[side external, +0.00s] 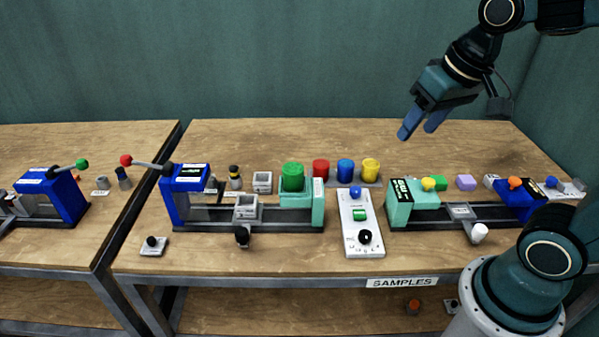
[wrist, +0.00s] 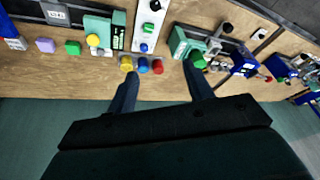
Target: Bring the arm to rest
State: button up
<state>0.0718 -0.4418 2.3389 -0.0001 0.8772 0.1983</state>
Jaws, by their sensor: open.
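My gripper (side external: 422,128) is open and empty, raised above the back of the table at the right in the side view. Its two blue-grey fingers stand apart and point down and to the left. In the wrist view my gripper (wrist: 160,90) shows its fingers spread, with the yellow, blue and red cylinders beyond and between them. The arm bends over from the upper right, clear of the presses and the tabletop.
Two presses stand on the main table (side external: 270,138): a left press (side external: 190,180) and a right press (side external: 400,200). A white control box (side external: 357,210) sits between them. Green (side external: 293,178), red (side external: 321,170), blue (side external: 345,171) and yellow (side external: 370,169) cylinders stand behind. The table's back strip is clear.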

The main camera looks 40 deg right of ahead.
jog(key=s+a+n+t, duration=0.1)
jog(key=s+n, duration=0.2)
jog(key=s, duration=0.3)
jog(key=shift+s+a, duration=0.4)
